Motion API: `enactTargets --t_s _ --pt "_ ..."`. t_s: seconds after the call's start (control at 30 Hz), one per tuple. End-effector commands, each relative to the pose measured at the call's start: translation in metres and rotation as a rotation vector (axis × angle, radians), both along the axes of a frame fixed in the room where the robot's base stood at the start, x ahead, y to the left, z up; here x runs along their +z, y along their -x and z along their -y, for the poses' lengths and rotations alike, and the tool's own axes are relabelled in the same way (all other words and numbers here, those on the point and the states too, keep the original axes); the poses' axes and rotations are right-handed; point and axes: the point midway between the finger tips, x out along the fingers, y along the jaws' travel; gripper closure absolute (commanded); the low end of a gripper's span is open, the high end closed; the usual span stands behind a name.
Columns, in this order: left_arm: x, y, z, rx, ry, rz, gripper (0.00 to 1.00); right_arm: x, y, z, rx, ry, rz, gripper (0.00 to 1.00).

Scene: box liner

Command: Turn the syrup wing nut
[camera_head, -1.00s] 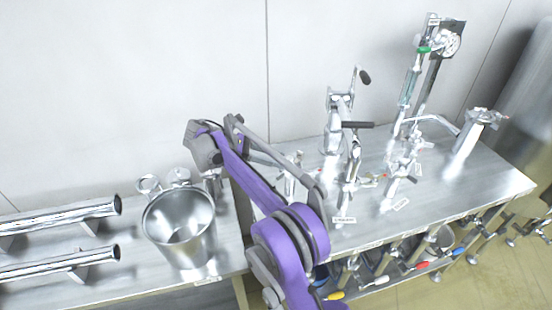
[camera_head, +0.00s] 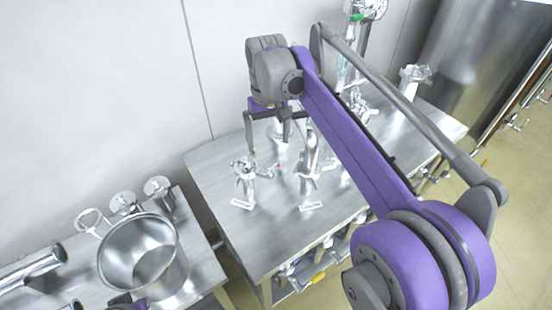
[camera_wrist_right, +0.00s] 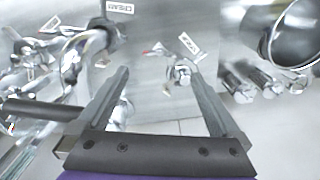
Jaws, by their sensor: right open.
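No label is readable enough to tell which fitting is the syrup one. A small metal fitting with short side arms (camera_head: 246,178) stands at the left of the bench, with a tag (camera_head: 242,204) before it. What appears to be the same fitting (camera_wrist_right: 181,74), with its blurred tag (camera_wrist_right: 189,43), shows between my fingers in the right wrist view, beyond their tips. My right gripper (camera_head: 279,140) points down, open and empty, above and behind this fitting. A second tagged fitting (camera_head: 308,180) stands to its right.
A steel pot (camera_head: 143,255) and small metal canisters (camera_head: 158,192) stand on a lower bench at left. Taller metal fittings crowd the right side of the bench (camera_head: 265,235), partly hidden by my right arm. The bench's front left surface is clear.

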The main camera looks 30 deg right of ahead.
Motion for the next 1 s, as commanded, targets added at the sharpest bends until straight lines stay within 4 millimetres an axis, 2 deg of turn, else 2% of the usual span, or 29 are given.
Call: enactTargets --t_s 0.3,0.5,0.67,0.93,1.0 --pt "-0.007 0.003 0.000 0.000 0.000 -0.006 1.00 -0.061 0.000 0.000 0.004 0.003 -0.002 0.00" --pt "-0.009 0.004 0.000 0.000 0.000 -0.008 1.00 -0.089 0.000 0.000 0.004 0.004 -0.002 0.00" --pt "-0.009 0.004 0.000 0.000 0.000 -0.008 1.00 -0.099 0.000 0.000 0.005 0.004 -0.002 0.00" --pt "-0.009 0.004 0.000 0.000 0.000 -0.008 1.00 -0.100 0.000 0.001 0.005 0.004 -0.002 0.00" --pt "-0.009 0.004 0.000 0.000 0.000 -0.008 1.00 -0.100 0.000 0.001 0.005 0.004 -0.002 0.11"
